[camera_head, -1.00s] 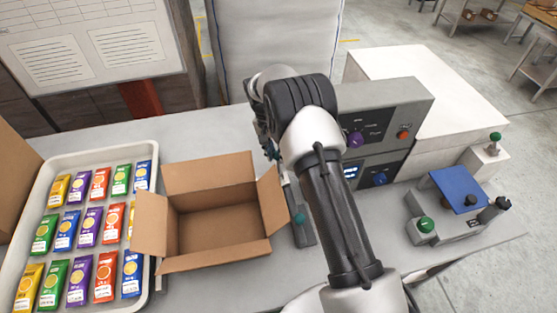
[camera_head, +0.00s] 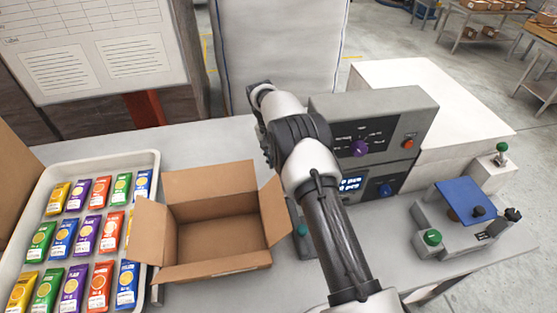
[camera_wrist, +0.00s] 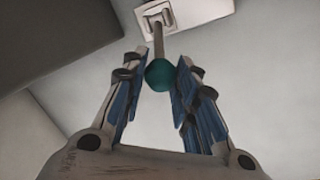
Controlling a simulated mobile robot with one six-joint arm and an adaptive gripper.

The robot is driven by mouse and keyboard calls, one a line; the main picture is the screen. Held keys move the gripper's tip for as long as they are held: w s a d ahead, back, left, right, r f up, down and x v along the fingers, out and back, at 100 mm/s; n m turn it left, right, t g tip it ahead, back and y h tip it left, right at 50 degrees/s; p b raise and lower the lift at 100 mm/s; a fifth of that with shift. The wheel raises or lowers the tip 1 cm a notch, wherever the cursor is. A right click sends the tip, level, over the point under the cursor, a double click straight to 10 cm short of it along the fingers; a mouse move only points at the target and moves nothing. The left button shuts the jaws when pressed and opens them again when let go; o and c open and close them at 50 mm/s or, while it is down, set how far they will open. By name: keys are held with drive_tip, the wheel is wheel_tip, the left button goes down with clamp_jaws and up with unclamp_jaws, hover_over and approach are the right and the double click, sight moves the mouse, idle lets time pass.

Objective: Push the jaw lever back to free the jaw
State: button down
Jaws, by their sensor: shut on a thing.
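In the wrist view, the jaw lever is a thin rod with a round teal knob (camera_wrist: 159,74) at its end. The rod rises from a slotted pale plate (camera_wrist: 185,15) at the top of the view. My gripper (camera_wrist: 162,72) has its two blue-padded fingers on either side of the knob and is shut on it. The rod runs out past the fingertips towards the plate. The jaw that the lever works on cannot be made out.
An open cardboard box (camera_head: 222,267) stands left of my arm, beside a white tray (camera_head: 150,163) of coloured packets. A grey control panel (camera_head: 415,110) with a purple knob stands right of my arm. A device with a blue plate (camera_head: 466,198) sits at the right.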

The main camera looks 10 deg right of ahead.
drive_tip(key=shift+w+a+f, duration=0.2)
drive_tip(key=shift+w+a, duration=0.05)
drive_tip(key=shift+w, duration=0.25)
drive_tip(key=c, duration=1.7)
unclamp_jaws()
drive_tip(key=shift+o, duration=0.8)
drive_tip(key=shift+w+a+f, duration=0.1)
drive_tip(key=shift+w+f, duration=0.1)
drive_tip(key=shift+w, duration=0.1)
drive_tip(key=shift+o, duration=1.3)
drive_tip(key=shift+r, duration=0.1)
drive_tip(key=v, duration=1.2)
drive_tip(key=shift+s, duration=0.2)
